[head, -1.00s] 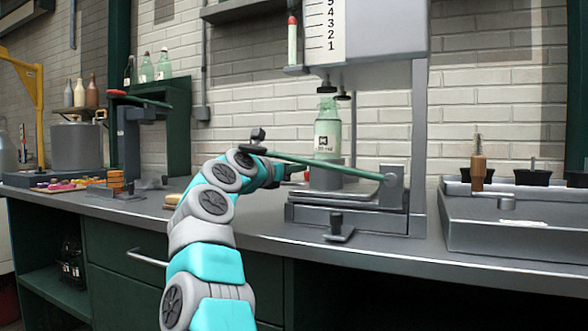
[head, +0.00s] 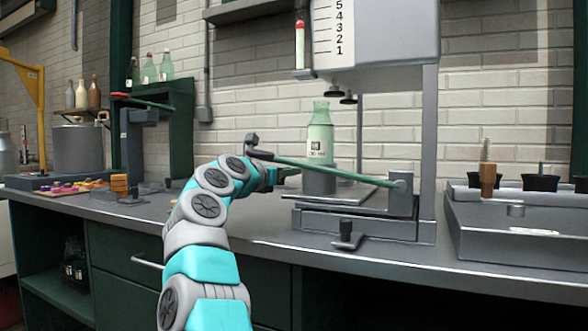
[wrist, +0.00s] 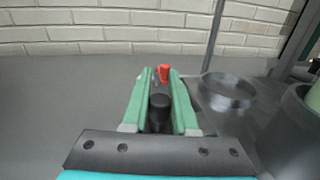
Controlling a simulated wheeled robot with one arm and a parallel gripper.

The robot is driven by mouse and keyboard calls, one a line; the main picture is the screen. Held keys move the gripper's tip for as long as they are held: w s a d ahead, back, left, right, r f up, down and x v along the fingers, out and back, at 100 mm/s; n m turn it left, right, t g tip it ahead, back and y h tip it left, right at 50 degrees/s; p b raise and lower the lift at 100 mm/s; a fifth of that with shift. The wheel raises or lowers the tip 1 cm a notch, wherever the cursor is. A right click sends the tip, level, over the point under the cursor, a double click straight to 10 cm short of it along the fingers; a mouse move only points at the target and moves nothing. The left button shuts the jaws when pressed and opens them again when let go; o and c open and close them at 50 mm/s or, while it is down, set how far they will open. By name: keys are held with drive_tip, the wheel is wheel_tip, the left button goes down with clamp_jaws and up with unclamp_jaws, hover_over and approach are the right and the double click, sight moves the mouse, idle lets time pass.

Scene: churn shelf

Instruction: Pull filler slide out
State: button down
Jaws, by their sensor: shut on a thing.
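The filler slide (head: 345,193) is a grey plate on the filler's base. It carries a round grey pedestal (head: 319,180) with a pale green bottle (head: 320,135) standing upright on it. The bottle is left of the two black nozzles and apart from them. My gripper (head: 291,172) is at the left end of the slide, beside the pedestal. In the wrist view its green fingers are shut on a dark handle (wrist: 160,108), and a red tip (wrist: 163,73) shows beyond. How the handle joins the slide is hidden. The pedestal also shows at the right in the wrist view (wrist: 296,125).
A long green lever (head: 330,173) crosses in front of the pedestal, above my gripper. A grey tray (head: 515,235) stands at right. The bench left of my arm has small coloured items (head: 62,188).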

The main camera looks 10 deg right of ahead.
drive_tip(key=w+a+p, duration=0.2)
drive_tip(key=p, duration=0.1)
drive_tip(key=w+a+p, duration=0.2)
drive_tip(key=a+p, duration=0.1)
drive_tip(key=w+a+p, duration=0.2)
drive_tip(key=a, duration=0.1)
drive_tip(key=shift+a+p, duration=0.25)
drive_tip(key=shift+p, duration=0.15)
drive_tip(key=c, duration=0.7)
unclamp_jaws()
drive_tip(key=b+v, duration=0.3)
drive_tip(key=v, duration=0.3)
drive_tip(key=shift+s+a+f, duration=0.1)
drive_tip(key=shift+s+a, duration=0.55)
